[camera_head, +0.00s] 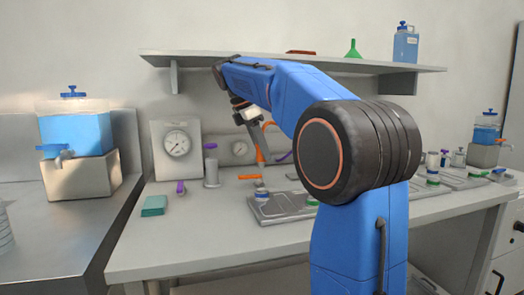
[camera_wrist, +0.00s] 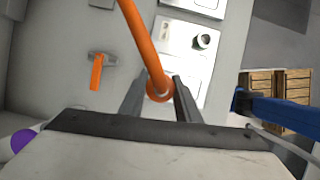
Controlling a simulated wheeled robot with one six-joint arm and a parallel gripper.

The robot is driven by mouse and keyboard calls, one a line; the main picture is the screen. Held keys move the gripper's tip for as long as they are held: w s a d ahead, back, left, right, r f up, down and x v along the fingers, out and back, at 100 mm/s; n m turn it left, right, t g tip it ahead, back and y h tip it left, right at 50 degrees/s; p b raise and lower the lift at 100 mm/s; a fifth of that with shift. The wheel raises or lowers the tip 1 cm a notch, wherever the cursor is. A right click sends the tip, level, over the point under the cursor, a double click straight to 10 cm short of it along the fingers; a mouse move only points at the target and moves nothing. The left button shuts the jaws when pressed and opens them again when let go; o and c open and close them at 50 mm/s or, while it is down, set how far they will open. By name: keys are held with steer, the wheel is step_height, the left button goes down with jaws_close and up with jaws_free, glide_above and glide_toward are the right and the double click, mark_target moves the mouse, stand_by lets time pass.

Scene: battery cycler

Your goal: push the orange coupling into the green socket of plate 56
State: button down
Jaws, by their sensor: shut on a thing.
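My gripper (camera_wrist: 160,95) is shut on the orange coupling (camera_wrist: 160,88), which sits between the two fingers with an orange hose (camera_wrist: 142,40) running up from it in the wrist view. In the head view my gripper (camera_head: 260,143) hangs above the back of the bench, with the coupling's orange tip (camera_head: 260,156) below it.
A grey tray (camera_head: 292,214) lies on the bench below and right of my gripper. A gauge panel (camera_head: 176,150) and a purple-topped cylinder (camera_head: 211,170) stand to the left. An orange handle (camera_wrist: 97,72) and a white plate with a dark round part (camera_wrist: 185,42) lie nearby.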

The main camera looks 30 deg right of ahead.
steer(key=shift+r, duration=2.5)
